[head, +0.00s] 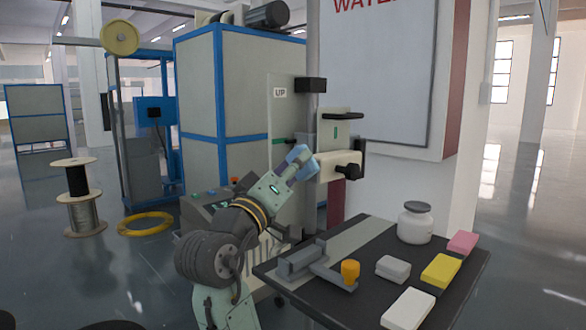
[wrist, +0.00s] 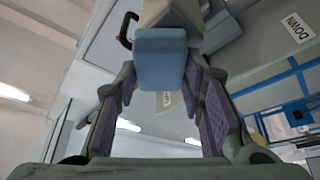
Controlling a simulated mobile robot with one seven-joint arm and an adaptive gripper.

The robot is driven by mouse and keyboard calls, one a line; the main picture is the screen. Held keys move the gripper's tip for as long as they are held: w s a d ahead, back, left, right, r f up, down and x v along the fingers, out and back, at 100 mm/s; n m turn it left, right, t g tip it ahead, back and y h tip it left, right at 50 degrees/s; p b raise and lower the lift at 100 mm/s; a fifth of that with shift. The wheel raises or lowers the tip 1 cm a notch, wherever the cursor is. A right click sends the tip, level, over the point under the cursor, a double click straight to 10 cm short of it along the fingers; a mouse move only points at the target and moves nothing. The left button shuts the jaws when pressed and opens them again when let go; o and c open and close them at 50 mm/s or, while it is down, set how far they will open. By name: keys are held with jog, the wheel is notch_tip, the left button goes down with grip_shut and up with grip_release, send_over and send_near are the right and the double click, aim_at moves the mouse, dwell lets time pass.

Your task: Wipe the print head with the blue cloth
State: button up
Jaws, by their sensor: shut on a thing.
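The blue cloth (head: 300,156) is a small light-blue block at the end of my arm in the head view. It also shows in the wrist view (wrist: 161,62), between the fingertips. My gripper (head: 294,168) is shut on it; both fingers show in the wrist view (wrist: 162,85). The print head (head: 338,164) is a cream block with a dark knob on a post, just right of the cloth. In the wrist view a cream part (wrist: 172,14) lies right behind the cloth's far end. The cloth looks close to or against the print head; I cannot tell whether they touch.
A dark table (head: 335,292) at lower right holds a grey fixture (head: 302,262), an orange-yellow knob (head: 350,271), a white jar (head: 415,224) and several blocks, including a pink one (head: 463,242) and a yellow one (head: 441,270).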

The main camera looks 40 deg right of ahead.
jog(key=shift+s+d, duration=0.1)
jog(key=shift+d, duration=0.05)
jog(key=a, duration=0.6)
jog(key=shift+s, duration=0.2)
jog(key=shift+a+f, duration=0.1)
jog(key=a, duration=0.2)
jog(key=shift+s+a, duration=0.15)
jog(key=shift+a, duration=0.25)
dwell(0.7)
